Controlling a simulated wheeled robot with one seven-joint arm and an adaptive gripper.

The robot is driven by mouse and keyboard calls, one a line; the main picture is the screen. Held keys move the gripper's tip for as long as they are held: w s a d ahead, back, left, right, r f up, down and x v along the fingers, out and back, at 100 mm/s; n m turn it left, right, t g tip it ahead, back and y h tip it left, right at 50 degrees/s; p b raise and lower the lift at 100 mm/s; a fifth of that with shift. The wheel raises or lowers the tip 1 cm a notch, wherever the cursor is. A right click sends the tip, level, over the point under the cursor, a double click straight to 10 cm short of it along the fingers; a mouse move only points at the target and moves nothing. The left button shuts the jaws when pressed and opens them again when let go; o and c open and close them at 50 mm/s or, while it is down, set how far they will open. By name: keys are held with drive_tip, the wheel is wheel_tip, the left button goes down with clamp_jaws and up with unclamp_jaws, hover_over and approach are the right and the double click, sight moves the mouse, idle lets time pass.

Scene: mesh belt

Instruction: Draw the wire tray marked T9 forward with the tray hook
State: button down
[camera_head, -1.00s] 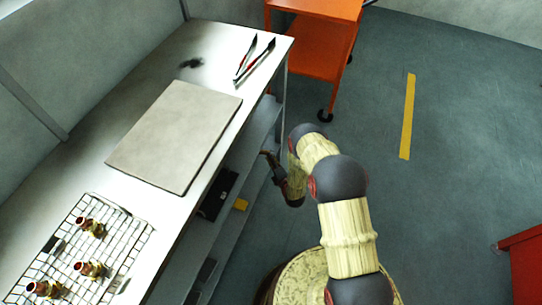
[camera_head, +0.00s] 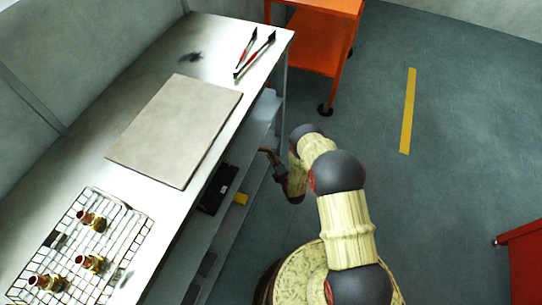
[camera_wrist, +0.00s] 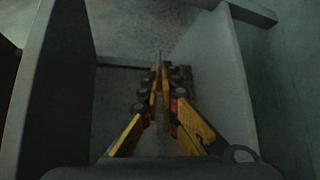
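A wire tray (camera_head: 128,226) lies on the steel bench at lower left in the head view, cut off by the frame edge. It holds three brass and copper fittings (camera_head: 90,263). I cannot read a T9 mark. Two slim tools with red and black parts lie at the bench's far right end: a shorter one (camera_head: 247,47) and a longer one (camera_head: 256,56). I cannot tell which is the tray hook. My gripper (camera_head: 267,152) is beside the bench's front, below the top, away from tray and tools. In the wrist view, its yellow fingers (camera_wrist: 159,85) nearly meet, with nothing clearly held.
A flat grey board (camera_head: 176,130) covers the middle of the bench. The lower shelf holds a black box (camera_head: 218,188) and a yellow block (camera_head: 241,199). An orange cart (camera_head: 318,45) stands past the bench end, a red object (camera_head: 522,260) at right. The floor between is clear.

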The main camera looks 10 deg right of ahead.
drive_tip(key=shift+s+d, duration=4.1)
drive_tip(key=shift+d, duration=1.5)
drive_tip(key=shift+w+a, duration=0.8)
drive_tip(key=shift+a, duration=0.3)
drive_tip(key=shift+w+a, duration=0.8)
drive_tip(key=shift+a, duration=0.3)
drive_tip(key=shift+r, duration=0.1)
wheel_tip(320, 180, up, 8)
drive_tip(key=p, duration=0.6)
drive_tip(key=shift+r, duration=0.2)
